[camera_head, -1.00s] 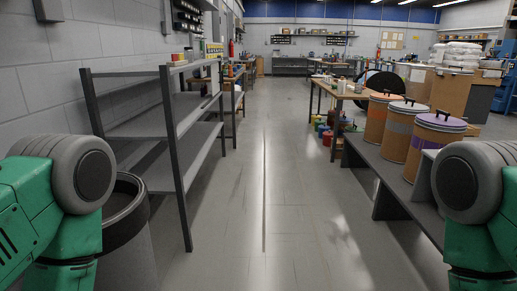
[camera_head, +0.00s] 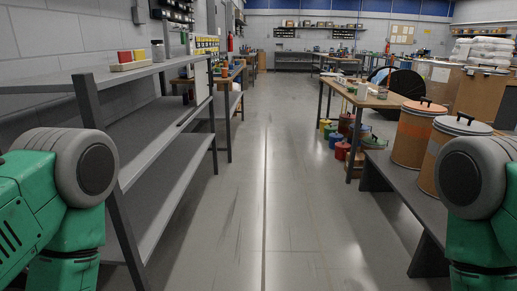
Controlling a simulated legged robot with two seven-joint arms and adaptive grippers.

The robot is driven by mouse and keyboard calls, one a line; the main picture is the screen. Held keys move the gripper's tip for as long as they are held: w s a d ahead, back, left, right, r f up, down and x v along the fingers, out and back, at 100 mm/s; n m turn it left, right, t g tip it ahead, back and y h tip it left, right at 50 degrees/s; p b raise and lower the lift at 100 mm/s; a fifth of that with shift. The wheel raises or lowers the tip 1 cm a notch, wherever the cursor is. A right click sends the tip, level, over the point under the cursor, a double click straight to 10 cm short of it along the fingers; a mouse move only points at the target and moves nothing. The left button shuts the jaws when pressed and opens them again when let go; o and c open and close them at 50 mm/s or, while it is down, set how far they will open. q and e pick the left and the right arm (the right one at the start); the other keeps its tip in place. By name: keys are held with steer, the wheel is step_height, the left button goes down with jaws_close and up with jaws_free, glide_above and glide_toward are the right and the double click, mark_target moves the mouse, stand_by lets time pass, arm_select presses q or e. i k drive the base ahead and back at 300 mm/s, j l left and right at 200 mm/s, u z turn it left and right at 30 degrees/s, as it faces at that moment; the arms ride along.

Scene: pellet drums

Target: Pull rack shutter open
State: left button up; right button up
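A grey metal rack (camera_head: 160,186) with open shelves stands close on the left, along the wall. A pale upright panel shows around the rack's far end, but I cannot tell whether it is a shutter. No shutter is clearly recognisable in this view. Only the green and grey upper parts of my two arms show, at the lower left and lower right edges. Neither gripper is in view. My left arm hides part of the rack's near end.
The grey floor aisle (camera_head: 265,200) ahead is clear. On the right, drums (camera_head: 415,137) with lids stand on a low dark bench (camera_head: 400,187). Beyond it is a wooden table (camera_head: 372,98) with coloured containers (camera_head: 338,140) beneath. A small block set (camera_head: 131,62) and a jar (camera_head: 158,50) sit on the rack's top shelf.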

mark_target(200, 69)
steer(key=i, duration=4)
